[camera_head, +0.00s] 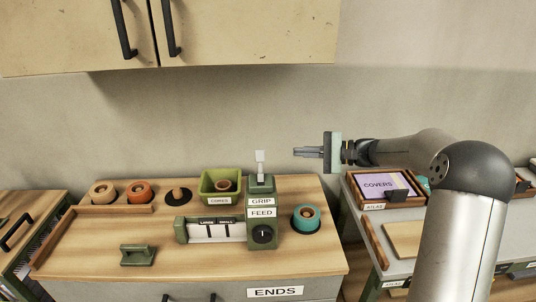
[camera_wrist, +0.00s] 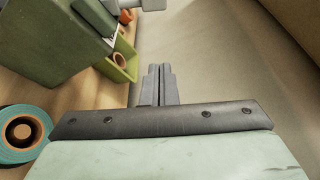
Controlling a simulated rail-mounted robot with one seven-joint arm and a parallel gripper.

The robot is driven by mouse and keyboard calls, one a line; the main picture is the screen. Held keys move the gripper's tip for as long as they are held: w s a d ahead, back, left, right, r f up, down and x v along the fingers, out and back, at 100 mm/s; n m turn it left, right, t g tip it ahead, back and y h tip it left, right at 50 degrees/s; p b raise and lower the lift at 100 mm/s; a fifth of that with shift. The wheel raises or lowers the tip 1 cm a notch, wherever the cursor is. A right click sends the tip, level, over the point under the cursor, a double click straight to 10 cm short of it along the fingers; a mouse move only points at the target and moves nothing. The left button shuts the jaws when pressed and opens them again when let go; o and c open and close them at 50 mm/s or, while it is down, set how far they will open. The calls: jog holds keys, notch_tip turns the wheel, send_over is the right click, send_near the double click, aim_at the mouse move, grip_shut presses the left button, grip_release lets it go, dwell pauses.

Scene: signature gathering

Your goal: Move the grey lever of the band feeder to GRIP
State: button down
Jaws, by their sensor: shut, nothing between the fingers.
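The band feeder (camera_head: 263,236) is a green box on the wooden bench top, with a white GRIP label above a FEED label and a black knob. Its pale grey lever (camera_head: 260,160) stands about upright at the top, behind the labels. My gripper (camera_head: 296,152) points left, shut and empty, to the right of the lever at about its height, with a visible gap. In the wrist view, my closed fingers (camera_wrist: 160,70) are in front of the wall. The feeder body (camera_wrist: 45,40) is at upper left there, and a grey piece (camera_wrist: 122,5), probably the lever, is cut by the top edge.
A green CORES bin (camera_head: 222,186) is left of the lever. A teal-and-orange roll (camera_head: 306,219) sits right of the feeder. Other rolls (camera_head: 139,191) stand further left. A cabinet (camera_head: 230,35) hangs above. A COVERS tray (camera_head: 380,188) is on the right-hand bench.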

jog(key=p, duration=0.4)
send_over(270, 176)
jog(key=shift+w+r, duration=0.1)
jog(key=shift+r, duration=0.05)
jog(key=shift+f+b, duration=0.2)
jog(key=shift+b, duration=0.55)
